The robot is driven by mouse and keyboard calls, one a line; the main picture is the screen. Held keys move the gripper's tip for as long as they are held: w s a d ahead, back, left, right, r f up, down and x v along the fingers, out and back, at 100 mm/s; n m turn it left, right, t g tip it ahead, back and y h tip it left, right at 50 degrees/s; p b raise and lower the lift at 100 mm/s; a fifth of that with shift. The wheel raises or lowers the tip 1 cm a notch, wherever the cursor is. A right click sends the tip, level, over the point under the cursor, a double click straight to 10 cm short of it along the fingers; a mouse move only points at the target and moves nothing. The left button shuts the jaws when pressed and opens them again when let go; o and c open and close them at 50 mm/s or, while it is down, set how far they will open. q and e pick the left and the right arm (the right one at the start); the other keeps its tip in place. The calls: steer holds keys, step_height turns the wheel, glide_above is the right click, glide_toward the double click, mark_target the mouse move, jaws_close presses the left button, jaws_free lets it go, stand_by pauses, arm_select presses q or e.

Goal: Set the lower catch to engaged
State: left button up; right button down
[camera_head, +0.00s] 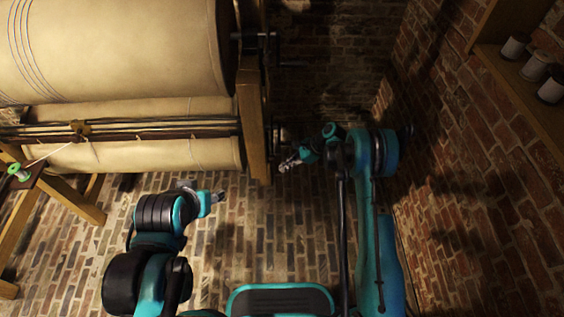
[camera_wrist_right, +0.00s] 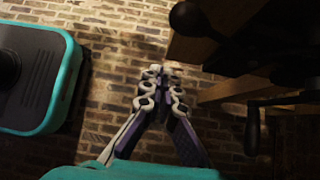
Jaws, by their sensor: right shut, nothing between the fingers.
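A wooden post (camera_head: 252,120) stands at the right end of a machine with large cream rollers. Dark metal fittings (camera_head: 276,132) stick out from its lower right side; I cannot tell which is the lower catch or how it is set. My right gripper (camera_head: 284,166) is beside the post's lower end, just below these fittings, shut and empty. In the right wrist view my gripper (camera_wrist_right: 163,72) points at the brick floor; a dark ball knob (camera_wrist_right: 186,18) and a dark crank-like handle (camera_wrist_right: 253,130) are to its right, apart from it. My left gripper (camera_head: 218,196) is small, low before the rollers.
The upper roller (camera_head: 120,45) and lower roller (camera_head: 200,153) fill the upper left. Another dark fitting (camera_head: 262,45) sits high on the post. A brick wall (camera_head: 480,160) with a shelf of spools (camera_head: 534,68) rises at right. The brick floor (camera_head: 275,230) between my arms is clear.

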steer(key=w+p+v, duration=0.2)
steer(key=p+v, duration=0.1)
steer(key=v, duration=0.7)
steer(key=shift+w, duration=0.2)
steer(key=shift+a, duration=0.1)
steer(key=s+d+r+n+t+h, duration=0.15)
steer(key=s+r+n, duration=0.3)
steer(key=r, duration=0.75)
steer(key=s+d+r+n+t+h, duration=0.15)
steer(key=s+r+n+h, duration=0.35)
steer(key=r, duration=0.7)
steer(key=s+d+r+n+t+h, duration=0.1)
steer(key=s+n, duration=0.3)
steer(key=s, duration=0.6)
steer(key=s+d+r+n+t+h, duration=0.1)
steer(key=s+d+n+t, duration=0.2)
steer(key=s, duration=0.8)
steer(key=shift+s+d+r+n+t, duration=0.3)
steer(key=shift+d+n, duration=0.25)
steer(key=shift+n, duration=0.3)
